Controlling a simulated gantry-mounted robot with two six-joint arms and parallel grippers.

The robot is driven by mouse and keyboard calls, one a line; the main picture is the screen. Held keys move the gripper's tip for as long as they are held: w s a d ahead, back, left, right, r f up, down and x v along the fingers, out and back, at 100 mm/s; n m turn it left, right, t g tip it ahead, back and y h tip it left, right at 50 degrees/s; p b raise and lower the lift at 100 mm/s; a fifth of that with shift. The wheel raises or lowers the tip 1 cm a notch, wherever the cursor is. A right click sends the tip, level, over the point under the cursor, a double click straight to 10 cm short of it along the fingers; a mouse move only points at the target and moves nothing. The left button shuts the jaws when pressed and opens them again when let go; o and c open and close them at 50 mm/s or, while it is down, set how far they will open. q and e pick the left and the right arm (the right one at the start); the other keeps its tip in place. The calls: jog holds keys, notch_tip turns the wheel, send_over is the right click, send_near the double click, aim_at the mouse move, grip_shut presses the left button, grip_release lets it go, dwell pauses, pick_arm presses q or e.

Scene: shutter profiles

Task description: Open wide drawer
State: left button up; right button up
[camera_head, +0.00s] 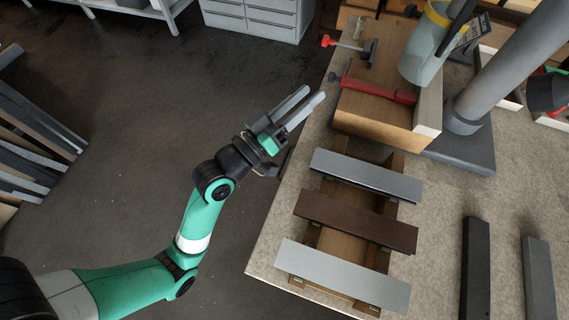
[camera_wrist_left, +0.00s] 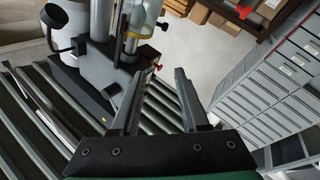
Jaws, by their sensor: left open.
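A grey cabinet (camera_head: 258,18) with wide drawer fronts stands on the floor at the top of the head view, cut off by the frame edge. The drawer fronts in view look shut. A tall grey cabinet (camera_wrist_left: 275,98) with many drawer fronts shows at the right of the left wrist view. I cannot tell which front is the wide drawer. My left gripper (camera_head: 314,94) is open and empty, beside the workbench edge and well short of the cabinet in the head view. Its two fingers (camera_wrist_left: 160,78) are spread apart in the left wrist view. My right gripper is not seen.
The workbench (camera_head: 445,215) carries grey and brown profiles (camera_head: 357,219) on a wooden frame, a wooden box (camera_head: 385,115) with a red-handled tool (camera_head: 378,91), and a grey machine (camera_head: 428,55). Dark floor (camera_head: 130,110) is free left of the bench. Profiles (camera_head: 35,130) are stacked at far left.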

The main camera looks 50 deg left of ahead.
pick_arm(q)
jog(key=s+a+f+n+g+y+b, duration=0.1)
jog(key=s+f+n+g, duration=0.15)
jog(key=f, duration=0.75)
jog(key=s+a+f+n+g+y+b, duration=0.1)
jog(key=s+a+f+n, duration=0.2)
jog(key=f, duration=0.6)
jog(key=n+g, duration=0.2)
jog(key=n, duration=0.1)
send_near(283, 161)
jog(key=shift+m+y, duration=0.25)
jog(key=shift+y, duration=0.05)
jog(key=x, duration=0.3)
jog(key=b+x, duration=0.1)
jog(key=x, duration=0.2)
jog(key=b+x, duration=0.1)
jog(key=x, duration=0.3)
jog(key=shift+d+f, duration=0.3)
jog(key=shift+f, duration=0.05)
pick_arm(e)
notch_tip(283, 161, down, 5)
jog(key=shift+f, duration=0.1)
pick_arm(q)
grip_shut()
